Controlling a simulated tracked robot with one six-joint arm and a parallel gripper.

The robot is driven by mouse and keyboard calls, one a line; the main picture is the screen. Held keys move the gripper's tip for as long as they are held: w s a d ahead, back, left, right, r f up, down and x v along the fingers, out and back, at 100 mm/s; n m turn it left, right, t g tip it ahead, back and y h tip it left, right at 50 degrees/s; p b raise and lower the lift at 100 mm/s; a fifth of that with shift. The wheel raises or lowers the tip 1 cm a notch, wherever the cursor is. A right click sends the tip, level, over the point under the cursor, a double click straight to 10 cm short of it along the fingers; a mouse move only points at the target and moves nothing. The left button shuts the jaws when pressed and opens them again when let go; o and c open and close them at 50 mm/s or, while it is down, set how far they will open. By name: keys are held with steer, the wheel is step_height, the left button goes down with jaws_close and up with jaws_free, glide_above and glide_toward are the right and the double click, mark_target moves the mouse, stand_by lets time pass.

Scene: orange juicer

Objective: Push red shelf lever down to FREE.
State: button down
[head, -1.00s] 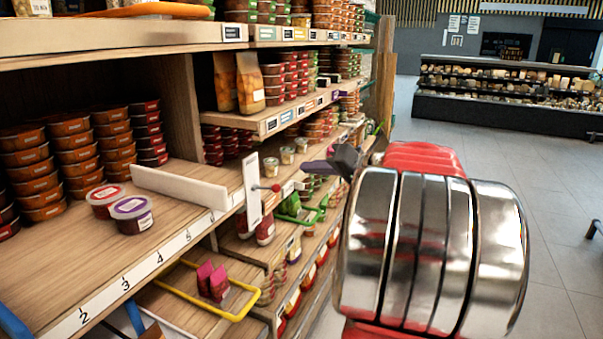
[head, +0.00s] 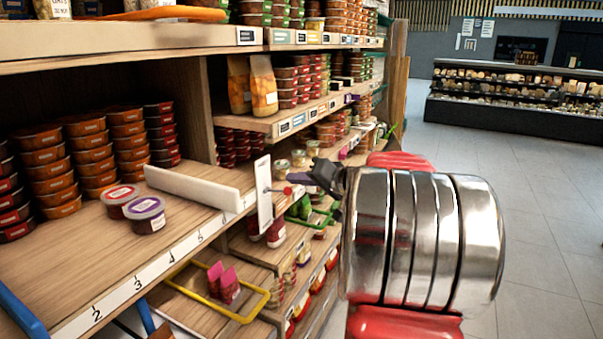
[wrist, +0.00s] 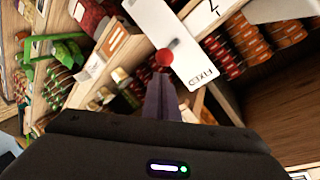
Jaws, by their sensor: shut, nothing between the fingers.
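The red shelf lever's round knob (head: 288,190) sticks out on a thin stalk from an upright white plate (head: 263,205) at the shelf's front edge. In the wrist view the red knob (wrist: 164,57) is in front of the white plate (wrist: 152,22), which carries the word FIXED near one end. No FREE label is readable. My gripper (head: 300,178) is shut and empty, its purple-grey fingers pointing left at the knob. In the wrist view the fingertips (wrist: 161,78) lie right by the knob; I cannot tell whether they touch.
A white divider bar (head: 195,187) lies on the numbered shelf beside two lidded tubs (head: 146,215). Stacked tubs (head: 90,155) stand behind. A yellow-framed tray (head: 215,312) with pink packets is below. The aisle floor (head: 540,230) at right is clear.

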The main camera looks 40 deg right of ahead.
steer(key=shift+s+a+f, duration=0.35)
steer(key=shift+s+a, duration=0.05)
steer(key=shift+a, duration=0.1)
